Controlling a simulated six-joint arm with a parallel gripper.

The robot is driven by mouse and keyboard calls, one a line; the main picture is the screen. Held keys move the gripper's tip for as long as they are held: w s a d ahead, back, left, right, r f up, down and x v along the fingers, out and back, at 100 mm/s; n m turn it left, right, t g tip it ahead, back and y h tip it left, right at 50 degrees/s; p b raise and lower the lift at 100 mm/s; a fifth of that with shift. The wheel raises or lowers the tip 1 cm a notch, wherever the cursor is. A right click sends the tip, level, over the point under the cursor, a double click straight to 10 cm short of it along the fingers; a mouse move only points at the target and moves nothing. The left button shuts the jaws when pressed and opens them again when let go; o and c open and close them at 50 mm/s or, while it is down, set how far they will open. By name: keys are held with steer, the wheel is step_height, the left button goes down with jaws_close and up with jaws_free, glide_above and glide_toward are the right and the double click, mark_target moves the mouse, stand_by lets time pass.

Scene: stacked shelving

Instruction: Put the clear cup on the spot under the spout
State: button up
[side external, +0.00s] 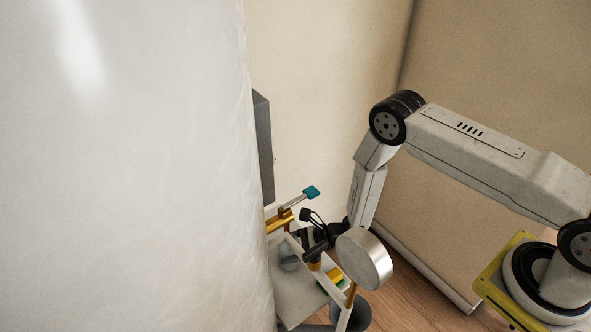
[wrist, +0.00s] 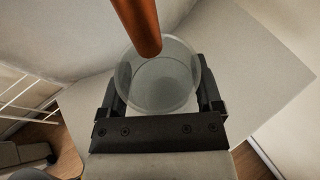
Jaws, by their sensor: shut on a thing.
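The clear cup (wrist: 160,98) stands between the two fingers of my gripper (wrist: 160,90) in the wrist view, and the jaws are shut on it. A copper-coloured spout (wrist: 138,25) comes in from the top of the wrist view, its end overlapping the far part of the cup's mouth. In the side view my gripper (side external: 308,242) is at the shelf, beside a brass spout (side external: 280,222). A pale grey rounded shape (side external: 288,256) below the spout looks like the cup. I cannot make out the marked spot.
A pale shelf board (wrist: 262,75) surrounds the cup. A teal-ended lever (side external: 311,192) rises above the spout, close to my gripper. A yellow and green item (side external: 335,277) lies on the shelf near my wrist. A large white surface (side external: 125,165) blocks the left of the side view.

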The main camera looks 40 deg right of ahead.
steer(key=shift+w+a+f, duration=0.1)
steer(key=shift+a+f, duration=0.05)
steer(key=shift+f, duration=0.15)
steer(key=o, duration=1)
steer(key=shift+f, duration=0.1)
steer(key=v, duration=1.2)
